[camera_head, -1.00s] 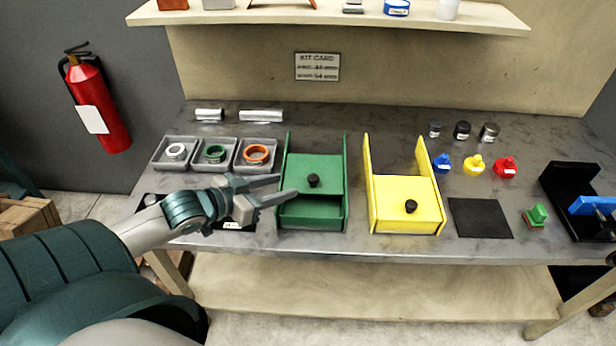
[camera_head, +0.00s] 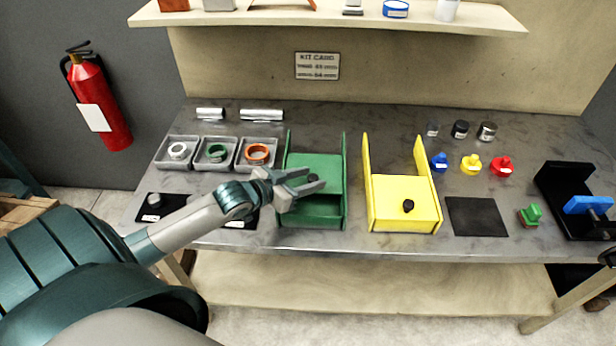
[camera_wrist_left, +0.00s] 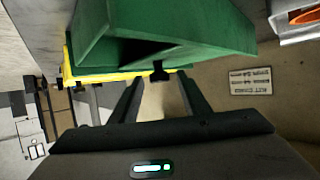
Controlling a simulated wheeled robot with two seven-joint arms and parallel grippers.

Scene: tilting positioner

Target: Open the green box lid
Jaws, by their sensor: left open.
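The green box (camera_head: 345,190) stands on the bench between tall side walls. Its green lid (camera_head: 318,164) sits back from the front edge, and a darker green front part shows open below it. The lid's black knob (camera_head: 313,177) is partly hidden by my left gripper (camera_head: 316,180), whose open fingers reach over the lid to either side of it. In the left wrist view the knob (camera_wrist_left: 159,72) shows between and just beyond the open fingertips (camera_wrist_left: 163,82). I cannot tell whether they touch it. My right gripper is not in view.
A yellow box (camera_head: 405,190) with a black knob stands just right. Grey trays with rings (camera_head: 216,153) lie left and behind. A black mat (camera_head: 477,217), coloured knobbed pieces (camera_head: 470,164) and a black fixture (camera_head: 560,190) are farther right. A shelf (camera_head: 330,14) overhangs the back.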

